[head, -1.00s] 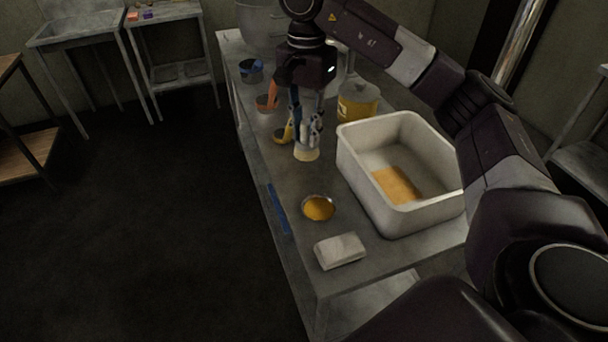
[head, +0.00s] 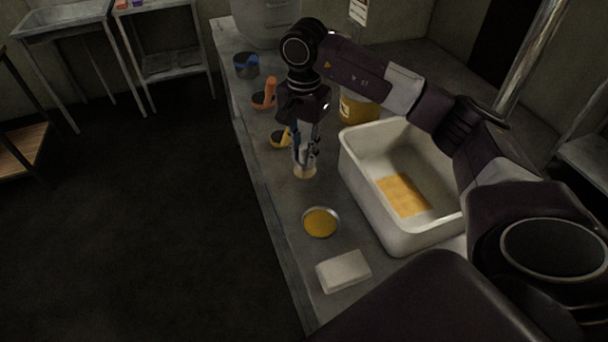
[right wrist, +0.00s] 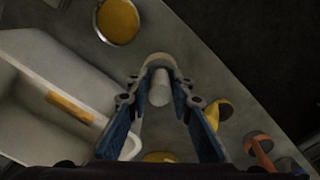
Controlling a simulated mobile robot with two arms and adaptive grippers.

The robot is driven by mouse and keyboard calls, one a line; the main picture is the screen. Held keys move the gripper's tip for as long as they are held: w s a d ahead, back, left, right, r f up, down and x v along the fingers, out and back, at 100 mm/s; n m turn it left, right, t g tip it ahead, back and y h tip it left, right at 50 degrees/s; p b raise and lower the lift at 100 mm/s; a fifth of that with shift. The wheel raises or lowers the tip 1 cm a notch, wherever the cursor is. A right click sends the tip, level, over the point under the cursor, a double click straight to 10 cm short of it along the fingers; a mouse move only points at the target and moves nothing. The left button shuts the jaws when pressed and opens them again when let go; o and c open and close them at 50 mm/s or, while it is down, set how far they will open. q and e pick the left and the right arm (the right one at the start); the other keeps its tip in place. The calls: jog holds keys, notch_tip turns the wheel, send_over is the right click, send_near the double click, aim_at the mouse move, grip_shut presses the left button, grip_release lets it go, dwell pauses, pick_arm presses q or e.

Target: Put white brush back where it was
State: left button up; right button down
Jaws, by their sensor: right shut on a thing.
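The white brush (head: 304,170) is upright, bristles down, at the table. It is held in my right gripper (head: 306,150), which is shut on its white handle. The right wrist view also shows the brush (right wrist: 160,88) between the fingers of the right gripper (right wrist: 160,95), with its pale bristle end beyond the fingertips. I cannot tell whether the bristles touch the table. My left gripper is not in view.
The white bin (head: 360,185) with a yellow block stands right of the brush. A bowl of yellow stuff (head: 320,222) and a white block (head: 343,271) lie nearer. Yellow (head: 279,139), orange (head: 264,97) and blue (head: 246,66) handled cups line the left edge.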

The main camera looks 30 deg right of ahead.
aim_at(304, 167)
notch_tip(304, 167, down, 4)
jog(key=shift+f, duration=0.25)
jog(key=shift+f+p, duration=0.3)
jog(key=shift+f, duration=0.05)
notch_tip(304, 167, down, 3)
jog(key=shift+f+p, duration=0.2)
jog(key=shift+p, duration=0.1)
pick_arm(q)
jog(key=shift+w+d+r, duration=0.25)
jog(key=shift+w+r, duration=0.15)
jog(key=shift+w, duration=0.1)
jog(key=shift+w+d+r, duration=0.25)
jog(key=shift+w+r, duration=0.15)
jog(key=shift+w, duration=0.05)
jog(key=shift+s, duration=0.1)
pick_arm(e)
jog(key=shift+f, duration=0.25)
jog(key=c, duration=1.7)
grip_release()
jog(key=shift+r, duration=0.1)
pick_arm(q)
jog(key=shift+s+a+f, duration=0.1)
